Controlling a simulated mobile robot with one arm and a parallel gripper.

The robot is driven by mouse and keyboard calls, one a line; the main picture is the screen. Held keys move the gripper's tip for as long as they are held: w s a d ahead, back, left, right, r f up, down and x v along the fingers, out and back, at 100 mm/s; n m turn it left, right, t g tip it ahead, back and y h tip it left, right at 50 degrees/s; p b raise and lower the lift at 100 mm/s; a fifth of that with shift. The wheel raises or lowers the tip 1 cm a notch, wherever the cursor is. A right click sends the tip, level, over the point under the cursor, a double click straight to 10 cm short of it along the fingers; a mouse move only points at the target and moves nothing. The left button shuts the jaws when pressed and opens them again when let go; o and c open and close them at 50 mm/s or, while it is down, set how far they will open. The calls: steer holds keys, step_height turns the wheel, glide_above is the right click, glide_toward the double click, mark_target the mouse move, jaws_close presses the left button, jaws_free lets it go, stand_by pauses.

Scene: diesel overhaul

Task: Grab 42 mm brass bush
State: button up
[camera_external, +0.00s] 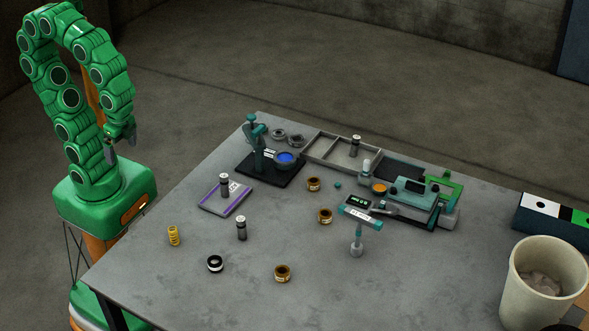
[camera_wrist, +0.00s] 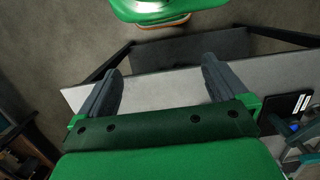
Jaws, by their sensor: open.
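Three brass bushes are on the grey table (camera_external: 190,275). One brass bush (camera_external: 313,184) is near the middle. A second brass bush (camera_external: 325,216) lies a little in front of it. A third brass bush (camera_external: 282,273) is near the front. Their sizes cannot be read, so I cannot tell which is 42 mm. My gripper (camera_external: 122,148) hangs above and left of the table's left edge, well away from all the bushes. In the wrist view my gripper (camera_wrist: 160,85) has its two fingers wide apart with nothing between them. No bush shows in the wrist view.
A yellow spring (camera_external: 173,236), a black ring (camera_external: 215,264) and a dark cylinder (camera_external: 241,228) sit at the front left. A bin (camera_external: 540,285) is at the right.

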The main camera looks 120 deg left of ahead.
steer(key=c, duration=0.4)
steer(key=shift+c, duration=0.2)
steer(key=w+a+r+m+y, duration=0.1)
steer(key=w+a+m+y, duration=0.2)
steer(key=w, duration=0.6)
steer(key=w+a+r+m+y, duration=0.1)
steer(key=w+a+y, duration=0.1)
steer(key=w+a, duration=0.55)
steer(key=m+t+y, duration=0.4)
steer(key=m+y, duration=0.4)
steer(key=m, duration=0.6)
glide_above(277, 272)
steer(key=s+a, duration=0.3)
steer(key=s, duration=0.4)
step_height(277, 272, down, 11)
steer(key=w+d+f+m+t, duration=0.1)
steer(key=d+f, duration=0.1)
steer(key=d, duration=0.1)
steer(key=w+d+f+m+t, duration=0.1)
steer(key=d+f+m, duration=0.1)
steer(key=d, duration=0.1)
steer(key=w+d+f+m, duration=0.1)
steer(key=w+d+f, duration=0.1)
steer(key=d, duration=0.1)
steer(key=shift+w+d+f+t+h, duration=0.1)
steer(key=shift+f+t+h, duration=0.2)
steer(key=shift+f+t, duration=0.1)
steer(key=shift+x, duration=3.8)
